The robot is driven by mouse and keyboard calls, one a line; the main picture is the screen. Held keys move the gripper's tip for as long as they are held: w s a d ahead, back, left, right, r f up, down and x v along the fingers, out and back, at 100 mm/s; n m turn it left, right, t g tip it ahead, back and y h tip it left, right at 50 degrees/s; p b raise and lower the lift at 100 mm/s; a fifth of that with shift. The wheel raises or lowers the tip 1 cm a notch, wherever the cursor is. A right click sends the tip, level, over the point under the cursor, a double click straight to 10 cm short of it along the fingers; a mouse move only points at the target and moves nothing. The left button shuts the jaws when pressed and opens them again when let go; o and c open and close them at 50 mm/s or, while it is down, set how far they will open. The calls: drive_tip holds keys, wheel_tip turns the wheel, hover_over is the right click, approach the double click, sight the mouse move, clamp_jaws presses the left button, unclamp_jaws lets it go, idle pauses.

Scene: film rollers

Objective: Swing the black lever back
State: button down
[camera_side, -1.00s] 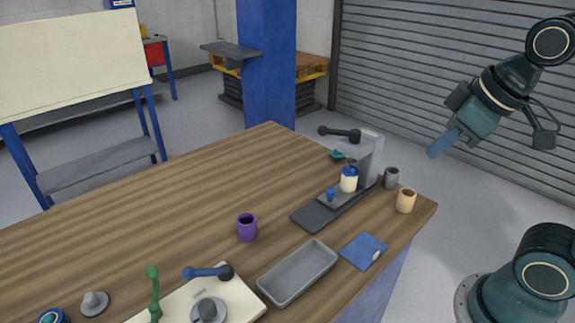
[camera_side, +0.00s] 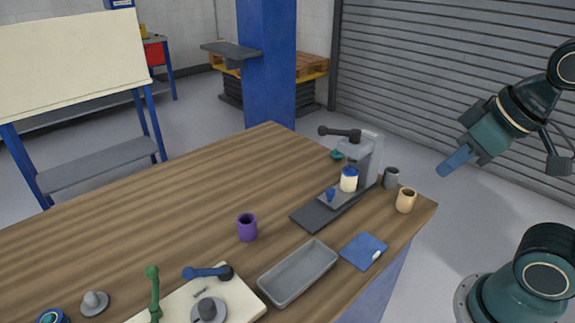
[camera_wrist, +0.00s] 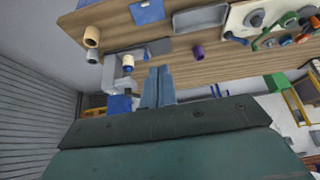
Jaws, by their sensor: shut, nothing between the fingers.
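The black lever (camera_side: 340,133) sits on top of a grey press-like stand (camera_side: 368,160) at the far right of the table. Its knob end points left in the side view. A white jar with a blue top (camera_side: 349,180) stands under the stand's head, with a small blue piece (camera_side: 330,195) beside it. My gripper (camera_side: 443,171) is shut and empty, in the air to the right of the stand and apart from it. In the wrist view the shut fingers (camera_wrist: 158,72) show close to the jar (camera_wrist: 128,62) in the picture. The lever cannot be made out clearly there.
A grey cup (camera_side: 391,178) and a tan cup (camera_side: 406,200) stand right of the stand. A purple cup (camera_side: 247,228), a grey tray (camera_side: 298,273) and a blue pad (camera_side: 363,251) are nearer. A cream board (camera_side: 244,297) carries blue and green levers. The table's left middle is clear.

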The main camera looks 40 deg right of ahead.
idle(0.4)
drive_tip(key=c, duration=1.5)
unclamp_jaws()
drive_tip(key=shift+w+r, duration=0.1)
drive_tip(key=o, duration=0.4)
drive_tip(key=shift+w+d+r, duration=0.1)
drive_tip(key=shift+w+r, duration=0.1)
drive_tip(key=w+d+r+n+g, duration=0.1)
drive_tip(key=w+d+r+n, duration=0.1)
drive_tip(key=w+r, duration=0.3)
drive_tip(key=w, duration=0.3)
drive_tip(key=shift+w+d+h, duration=0.25)
drive_tip(key=shift+h, duration=0.15)
drive_tip(key=w+d+f+n+g, duration=0.1)
drive_tip(key=w+d+f+n, duration=0.1)
drive_tip(key=w, duration=1.1)
drive_tip(key=w+d+f+n+g, duration=0.2)
drive_tip(key=w+d+n, duration=0.3)
drive_tip(key=w, duration=0.8)
drive_tip(key=shift+w+d+h, duration=0.2)
drive_tip(key=shift+d+h, duration=0.2)
drive_tip(key=shift+d, duration=0.2)
